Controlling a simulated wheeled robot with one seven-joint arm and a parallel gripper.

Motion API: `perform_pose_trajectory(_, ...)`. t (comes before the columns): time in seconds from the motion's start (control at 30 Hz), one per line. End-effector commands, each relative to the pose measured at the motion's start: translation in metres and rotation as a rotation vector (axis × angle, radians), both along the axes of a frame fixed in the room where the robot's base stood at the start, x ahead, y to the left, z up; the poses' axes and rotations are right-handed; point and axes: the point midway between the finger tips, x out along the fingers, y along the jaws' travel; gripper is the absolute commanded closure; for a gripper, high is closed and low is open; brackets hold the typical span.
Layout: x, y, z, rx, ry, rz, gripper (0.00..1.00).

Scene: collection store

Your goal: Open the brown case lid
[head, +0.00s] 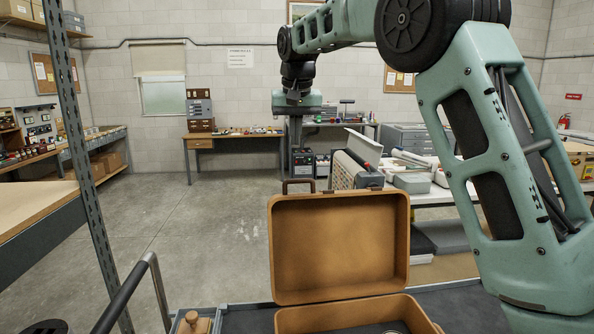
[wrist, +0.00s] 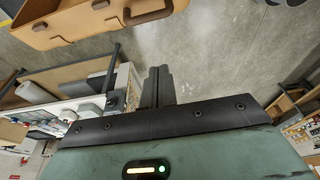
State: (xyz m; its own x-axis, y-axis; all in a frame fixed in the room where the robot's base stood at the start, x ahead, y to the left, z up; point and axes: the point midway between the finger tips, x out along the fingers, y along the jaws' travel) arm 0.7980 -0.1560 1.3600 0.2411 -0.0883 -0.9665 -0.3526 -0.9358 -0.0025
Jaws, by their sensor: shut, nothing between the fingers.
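The brown case stands at the bottom centre of the head view. Its lid (head: 338,245) is raised and stands nearly upright, showing its tan inner face. The case's lower part (head: 350,315) is cut off by the frame's bottom edge. The case also shows upside down along the top of the wrist view (wrist: 85,22), with its dark handle (wrist: 150,12). My gripper (wrist: 158,72) is shut and empty, apart from the case. In the head view my arm reaches across the top, with the hand above and behind the lid.
The case rests on a dark surface (head: 245,320) beside a wooden knobbed object (head: 195,323). A white table with boxes (head: 430,195) stands behind to the right. A metal shelf post (head: 85,150) rises at left. The concrete floor (head: 190,230) is open at left centre.

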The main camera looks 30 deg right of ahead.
Motion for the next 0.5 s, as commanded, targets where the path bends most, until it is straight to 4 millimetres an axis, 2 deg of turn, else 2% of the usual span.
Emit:
perform_pose_trajectory(0.17, 0.005, -0.007, -0.009, -0.005, 0.000, -0.014, 1.00)
perform_pose_trajectory(0.5, 0.021, -0.012, -0.073, -0.005, 0.002, -0.011, 1.00)
